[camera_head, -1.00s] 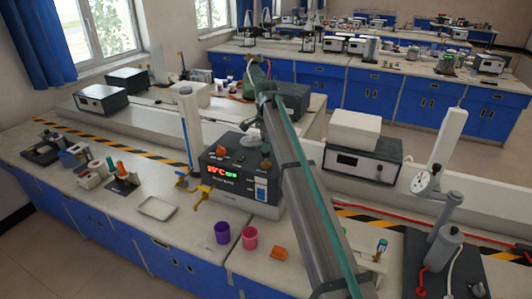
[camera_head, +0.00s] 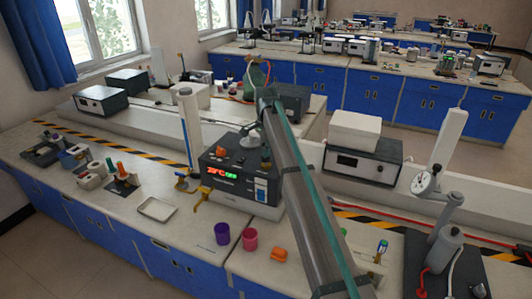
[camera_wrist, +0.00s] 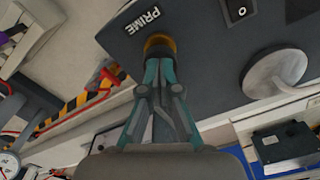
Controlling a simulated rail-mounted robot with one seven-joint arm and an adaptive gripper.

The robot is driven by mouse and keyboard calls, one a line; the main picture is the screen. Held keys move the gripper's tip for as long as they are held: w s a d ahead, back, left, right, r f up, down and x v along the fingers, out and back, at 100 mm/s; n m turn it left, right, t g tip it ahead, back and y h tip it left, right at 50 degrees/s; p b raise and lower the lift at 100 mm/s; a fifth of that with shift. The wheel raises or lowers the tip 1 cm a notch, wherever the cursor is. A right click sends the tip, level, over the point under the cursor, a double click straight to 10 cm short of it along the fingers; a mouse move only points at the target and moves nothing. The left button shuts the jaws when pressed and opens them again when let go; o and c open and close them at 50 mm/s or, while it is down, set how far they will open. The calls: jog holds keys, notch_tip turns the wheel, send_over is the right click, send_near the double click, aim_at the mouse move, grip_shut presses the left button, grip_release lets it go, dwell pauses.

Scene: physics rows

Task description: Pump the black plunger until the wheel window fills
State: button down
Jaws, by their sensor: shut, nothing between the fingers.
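In the wrist view my gripper (camera_wrist: 162,64) has its teal fingers together, with nothing held between them. The fingertips are at a dark plunger with an amber collar (camera_wrist: 160,40), beside the PRIME label on a dark panel (camera_wrist: 195,30). The fingers partly cover the plunger, and I cannot tell whether they touch it or how far it is pressed. In the head view the dark instrument (camera_head: 215,188) stands on the bench with a lit red and green display (camera_head: 222,173). I cannot make out the wheel window.
An orange knob (camera_head: 221,151) sits on the instrument's top. A purple cup (camera_head: 222,234), a pink cup (camera_head: 250,239) and a shallow tray (camera_head: 157,208) stand in front. A white-topped box (camera_head: 362,160) is to the right.

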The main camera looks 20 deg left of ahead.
jog(key=shift+r+p, duration=0.8)
jog(key=shift+r, duration=1.1)
notch_tip(320, 180, up, 5)
jog(key=shift+p, duration=1.05)
